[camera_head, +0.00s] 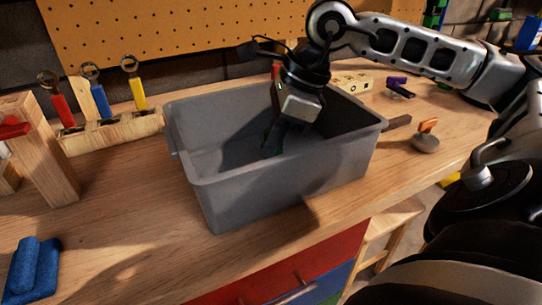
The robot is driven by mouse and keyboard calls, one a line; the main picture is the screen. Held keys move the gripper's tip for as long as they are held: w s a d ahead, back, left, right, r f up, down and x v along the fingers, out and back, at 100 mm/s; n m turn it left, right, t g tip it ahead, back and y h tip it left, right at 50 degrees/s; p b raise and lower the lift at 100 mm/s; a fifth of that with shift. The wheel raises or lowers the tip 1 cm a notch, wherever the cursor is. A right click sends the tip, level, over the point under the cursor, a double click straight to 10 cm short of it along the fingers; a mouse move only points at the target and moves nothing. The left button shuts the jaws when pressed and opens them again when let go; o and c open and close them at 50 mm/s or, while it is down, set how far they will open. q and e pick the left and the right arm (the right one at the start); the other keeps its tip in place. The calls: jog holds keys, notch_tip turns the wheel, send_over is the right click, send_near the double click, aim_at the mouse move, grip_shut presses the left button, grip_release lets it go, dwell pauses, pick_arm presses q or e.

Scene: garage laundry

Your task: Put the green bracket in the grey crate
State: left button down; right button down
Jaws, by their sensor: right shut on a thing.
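The grey crate (290,172) stands open on the wooden workbench, in the middle of the head view. My right gripper (275,138) reaches down into the crate from above, its fingers below the rim level. It is shut on the green bracket (266,147), of which only a small dark green part shows between the fingers, in the shade of the crate. The rest of the bracket is hidden, and I cannot tell whether it touches the crate floor. My left gripper is not in view.
A wooden rack (112,130) with red, blue and yellow handled tools stands left of the crate. A rolled blue cloth (34,268) lies at the front left. A grey thing with an orange top (426,138) stands to the right. The bench between cloth and crate is clear.

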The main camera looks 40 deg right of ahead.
jog(key=shift+f, duration=1.55)
jog(key=shift+f+b, duration=0.2)
jog(key=shift+b, duration=0.25)
jog(key=c, duration=1.5)
grip_release()
jog(key=shift+r, duration=0.1)
jog(key=shift+r+p, duration=0.25)
jog(key=shift+p, duration=0.2)
jog(key=v, duration=1.1)
jog(key=shift+s+d+r, duration=0.15)
jog(key=shift+r, duration=0.15)
